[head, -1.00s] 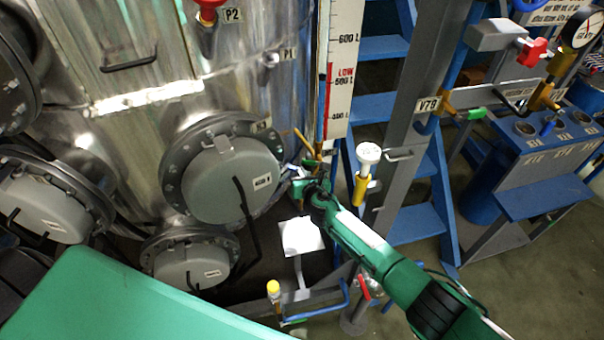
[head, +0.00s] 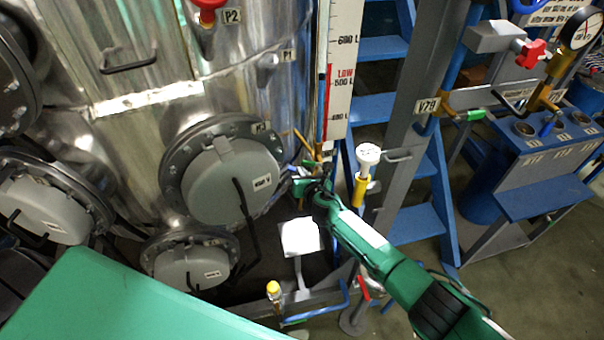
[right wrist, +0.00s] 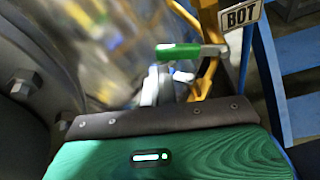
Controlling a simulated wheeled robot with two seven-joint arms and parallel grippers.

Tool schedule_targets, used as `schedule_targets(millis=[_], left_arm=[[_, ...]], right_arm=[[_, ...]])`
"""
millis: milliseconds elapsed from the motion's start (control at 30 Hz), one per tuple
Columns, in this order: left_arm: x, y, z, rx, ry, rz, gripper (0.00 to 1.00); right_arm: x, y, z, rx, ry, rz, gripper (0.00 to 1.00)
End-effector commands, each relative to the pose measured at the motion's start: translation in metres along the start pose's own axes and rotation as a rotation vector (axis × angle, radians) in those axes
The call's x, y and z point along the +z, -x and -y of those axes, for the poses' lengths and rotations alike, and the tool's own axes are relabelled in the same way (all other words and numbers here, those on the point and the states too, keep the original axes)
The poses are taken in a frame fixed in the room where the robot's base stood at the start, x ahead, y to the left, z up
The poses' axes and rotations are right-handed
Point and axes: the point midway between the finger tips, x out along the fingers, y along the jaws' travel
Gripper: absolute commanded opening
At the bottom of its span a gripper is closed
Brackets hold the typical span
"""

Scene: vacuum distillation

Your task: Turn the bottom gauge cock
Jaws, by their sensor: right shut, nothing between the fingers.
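The bottom gauge cock shows in the right wrist view as a green lever handle (right wrist: 180,51) lying roughly level, beside yellow-brass pipework and a "BOT" label (right wrist: 241,16). In the head view the brass fitting (head: 318,153) is at the foot of the level gauge board (head: 342,75). My right gripper (head: 302,186) is shut and empty, just below this fitting and beside the tank's large round cover. In the right wrist view the handle is just beyond the gripper; whether they touch I cannot tell. My left gripper is not in view.
The steel tank with its round grey cover (head: 232,180) stands left of my right gripper. A yellow valve stem with a white knob (head: 368,154) stands close to my right forearm. Blue steps (head: 380,105) and a grey post (head: 418,90) are behind.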

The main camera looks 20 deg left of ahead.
Motion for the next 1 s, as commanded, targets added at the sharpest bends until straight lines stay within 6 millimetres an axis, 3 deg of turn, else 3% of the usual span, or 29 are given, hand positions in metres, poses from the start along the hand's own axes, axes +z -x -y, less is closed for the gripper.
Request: schedule_targets(millis=[1000], left_arm=[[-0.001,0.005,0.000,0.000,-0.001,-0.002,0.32]], right_arm=[[0.022,0.007,0.001,0.096,-0.274,0.001,0.00]])
